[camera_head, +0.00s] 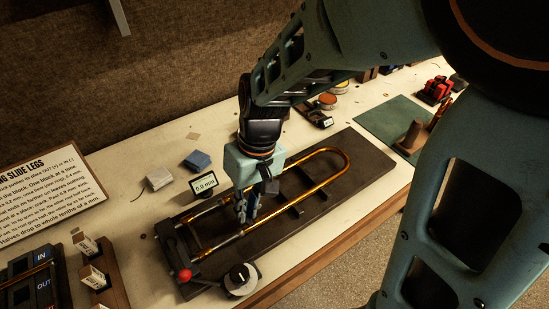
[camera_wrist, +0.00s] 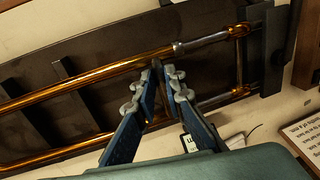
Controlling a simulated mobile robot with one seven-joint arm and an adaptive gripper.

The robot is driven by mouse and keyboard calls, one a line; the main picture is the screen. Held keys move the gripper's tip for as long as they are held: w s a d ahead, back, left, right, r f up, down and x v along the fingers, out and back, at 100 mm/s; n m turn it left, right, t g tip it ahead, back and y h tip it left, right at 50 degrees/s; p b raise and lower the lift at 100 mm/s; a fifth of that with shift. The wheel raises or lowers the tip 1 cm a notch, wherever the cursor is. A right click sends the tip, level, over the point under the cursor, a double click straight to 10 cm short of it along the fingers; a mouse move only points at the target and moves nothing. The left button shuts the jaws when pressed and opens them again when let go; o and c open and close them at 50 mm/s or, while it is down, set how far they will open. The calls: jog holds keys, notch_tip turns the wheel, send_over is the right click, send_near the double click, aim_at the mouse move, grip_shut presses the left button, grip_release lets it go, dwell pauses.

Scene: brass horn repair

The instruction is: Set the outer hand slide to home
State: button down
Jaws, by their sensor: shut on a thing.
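The outer hand slide (camera_head: 346,163) is a long U of brass tube lying over a dark board (camera_head: 365,157), with its bow to the right. In the wrist view the slide (camera_wrist: 90,82) runs from the left up to paler metal tube ends near the board's end block. My gripper (camera_head: 247,212) reaches down between the legs from above. In the wrist view its blue-and-grey fingers (camera_wrist: 160,72) are close together beside the upper brass leg, shut on part of the slide. The exact part gripped is mostly hidden by the fingers.
A small display reading 0.0 mm (camera_head: 204,186) stands behind the board. A red-knobbed lever (camera_head: 184,274) and a round dial (camera_head: 240,279) sit at its near left end. A wooden rack with labelled blocks (camera_head: 93,276) is farther left. Grey and blue blocks (camera_head: 197,160) lie behind.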

jog(key=s+a, duration=0.2)
jog(key=a, duration=0.1)
jog(key=s+a, duration=0.1)
jog(key=shift+a, duration=0.35)
jog(key=c, duration=2)
grip_release()
jog(key=shift+s+a, duration=0.15)
